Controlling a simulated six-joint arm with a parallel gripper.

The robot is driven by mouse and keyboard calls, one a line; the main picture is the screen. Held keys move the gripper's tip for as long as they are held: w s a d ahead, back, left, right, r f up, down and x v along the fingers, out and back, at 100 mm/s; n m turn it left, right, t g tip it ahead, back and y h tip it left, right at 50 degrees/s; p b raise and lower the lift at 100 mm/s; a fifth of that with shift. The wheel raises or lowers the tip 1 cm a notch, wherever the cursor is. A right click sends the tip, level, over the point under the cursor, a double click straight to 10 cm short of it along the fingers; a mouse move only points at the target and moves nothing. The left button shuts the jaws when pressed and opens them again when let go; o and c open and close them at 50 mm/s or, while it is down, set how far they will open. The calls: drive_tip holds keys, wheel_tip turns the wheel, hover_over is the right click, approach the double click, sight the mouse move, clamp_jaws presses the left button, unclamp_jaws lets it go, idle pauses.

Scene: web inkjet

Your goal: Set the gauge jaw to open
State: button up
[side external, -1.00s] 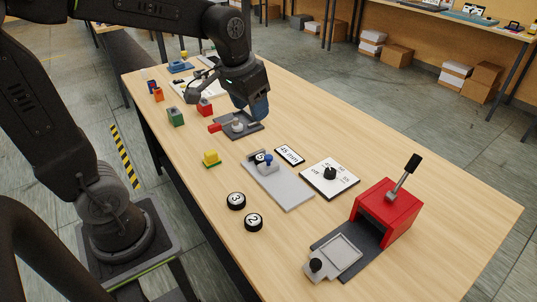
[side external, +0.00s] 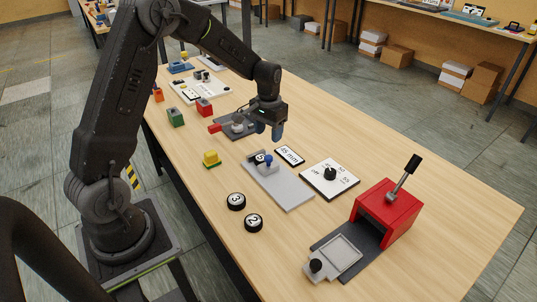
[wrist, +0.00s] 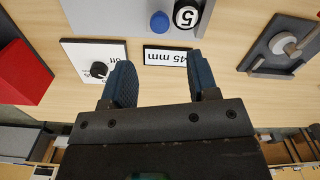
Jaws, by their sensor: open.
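A light grey plate (side external: 285,191) with a blue knob (side external: 268,160) and a numbered black disc (side external: 259,157) at its far end stands mid-table; it looks like the gauge. A small "45 mm" card (side external: 289,155) lies beside it. In the wrist view the plate (wrist: 105,14), blue knob (wrist: 159,21) and disc marked 5 (wrist: 187,14) are at the top, partly cut off. My gripper (side external: 269,131) is open and empty, above the table behind the knob. Its blue fingers (wrist: 160,67) point towards the card (wrist: 168,56). The jaw's exact setting is unclear.
A white dial board (side external: 342,184) and a red lever press (side external: 386,212) stand to the right. Loose discs (side external: 236,201) and a yellow block (side external: 211,157) lie nearer the front.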

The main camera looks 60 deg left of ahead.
sight(269, 157)
wheel_tip(269, 157, down, 9)
drive_tip(key=shift+r, duration=0.1)
drive_tip(key=shift+c, duration=0.4)
clamp_jaws()
idle(0.4)
